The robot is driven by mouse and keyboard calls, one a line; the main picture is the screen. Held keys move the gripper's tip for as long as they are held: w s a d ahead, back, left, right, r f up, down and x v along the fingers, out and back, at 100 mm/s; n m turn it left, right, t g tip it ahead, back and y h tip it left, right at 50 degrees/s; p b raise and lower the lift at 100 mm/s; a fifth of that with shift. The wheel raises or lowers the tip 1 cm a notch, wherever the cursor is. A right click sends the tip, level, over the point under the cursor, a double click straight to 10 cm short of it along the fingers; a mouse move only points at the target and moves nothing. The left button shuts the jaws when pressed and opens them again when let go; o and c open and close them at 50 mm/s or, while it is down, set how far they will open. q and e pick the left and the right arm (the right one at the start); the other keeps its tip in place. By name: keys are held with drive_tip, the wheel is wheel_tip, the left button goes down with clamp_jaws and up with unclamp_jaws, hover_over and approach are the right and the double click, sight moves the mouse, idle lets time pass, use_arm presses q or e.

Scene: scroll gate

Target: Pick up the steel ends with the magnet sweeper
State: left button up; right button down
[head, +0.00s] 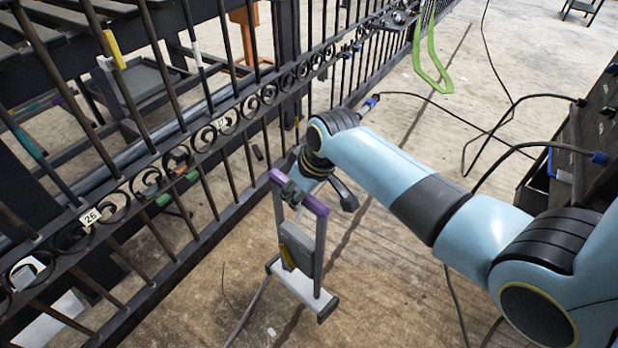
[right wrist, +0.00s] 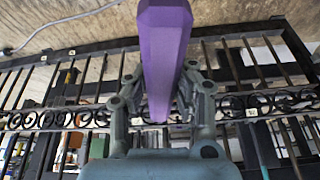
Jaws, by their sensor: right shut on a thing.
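The magnet sweeper (head: 300,250) has a purple top handle, two grey posts, a grey box between them and a pale bar at the bottom with dark ends. It hangs or stands upright in front of the gate; I cannot tell whether its bar touches the floor. My right gripper (head: 292,193) is shut on the purple handle near its middle. In the right wrist view the purple handle (right wrist: 164,60) runs between the two fingers of my right gripper (right wrist: 165,88). My left gripper is not in view. I cannot make out any steel ends for certain.
A black scroll gate (head: 232,118) with numbered tags runs diagonally across the left. A dark bench (head: 570,140) with cables stands at the right. Cables lie on the concrete floor (head: 400,290).

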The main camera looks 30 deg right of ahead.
drive_tip(key=shift+a+f+b, duration=0.1)
drive_tip(key=shift+f+b, duration=0.4)
drive_tip(key=shift+b, duration=0.05)
wheel_tip(320, 180, down, 6)
drive_tip(key=b, duration=0.6)
drive_tip(key=shift+r, duration=0.15)
drive_tip(key=shift+f+b, duration=0.45)
drive_tip(key=shift+b, duration=0.1)
drive_tip(key=shift+w+r, duration=0.1)
drive_tip(key=shift+r, duration=0.05)
